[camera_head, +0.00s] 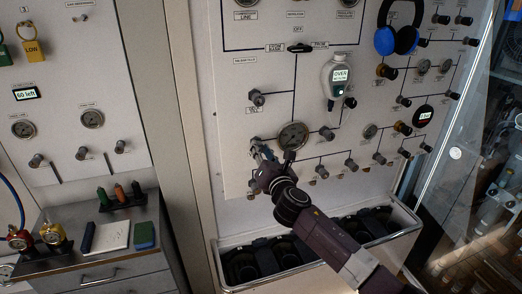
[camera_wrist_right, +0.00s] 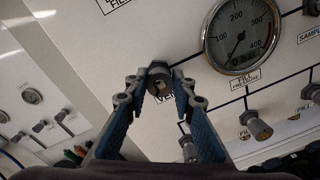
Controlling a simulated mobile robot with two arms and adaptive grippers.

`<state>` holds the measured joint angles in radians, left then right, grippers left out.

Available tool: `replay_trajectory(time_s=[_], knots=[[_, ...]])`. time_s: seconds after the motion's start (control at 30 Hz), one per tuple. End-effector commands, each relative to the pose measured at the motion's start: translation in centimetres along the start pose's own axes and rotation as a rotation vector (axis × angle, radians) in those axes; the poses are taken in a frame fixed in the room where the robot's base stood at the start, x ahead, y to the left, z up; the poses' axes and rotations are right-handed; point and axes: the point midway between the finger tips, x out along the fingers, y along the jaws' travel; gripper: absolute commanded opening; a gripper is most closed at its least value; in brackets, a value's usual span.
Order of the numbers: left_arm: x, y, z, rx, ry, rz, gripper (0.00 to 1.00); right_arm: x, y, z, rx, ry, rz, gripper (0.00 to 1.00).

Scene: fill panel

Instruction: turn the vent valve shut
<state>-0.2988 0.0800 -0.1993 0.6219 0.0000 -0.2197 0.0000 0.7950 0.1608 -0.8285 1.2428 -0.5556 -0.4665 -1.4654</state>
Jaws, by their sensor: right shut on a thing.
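The vent valve (camera_wrist_right: 159,76) is a dark knob on the white panel, with a partly hidden label starting "VE" just below it in the right wrist view. My right gripper (camera_wrist_right: 158,88) has its two blue-padded fingers on either side of this knob, shut on it. In the head view my right gripper (camera_head: 262,152) is at the panel's lower left, beside the round gauge (camera_head: 293,135), and it hides the valve there. The gauge also shows in the right wrist view (camera_wrist_right: 241,35), its needle near the low end. My left gripper is not in view.
Another knob (camera_wrist_right: 188,146) sits below, partly between my fingers. The fill valve (camera_wrist_right: 255,124) is to the right. A grey handheld meter (camera_head: 339,78) and blue ear defenders (camera_head: 396,38) hang on the panel. A bin with dark cylinders (camera_head: 222,284) stands below.

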Motion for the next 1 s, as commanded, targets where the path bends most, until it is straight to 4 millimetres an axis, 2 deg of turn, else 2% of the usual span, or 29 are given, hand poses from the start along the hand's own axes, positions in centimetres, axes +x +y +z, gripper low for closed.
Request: replay_trajectory(time_s=[1.0], knots=[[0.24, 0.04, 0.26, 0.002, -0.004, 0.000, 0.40, 0.01, -0.42, -0.21, 0.967, 0.048, -0.010, 0.00]])
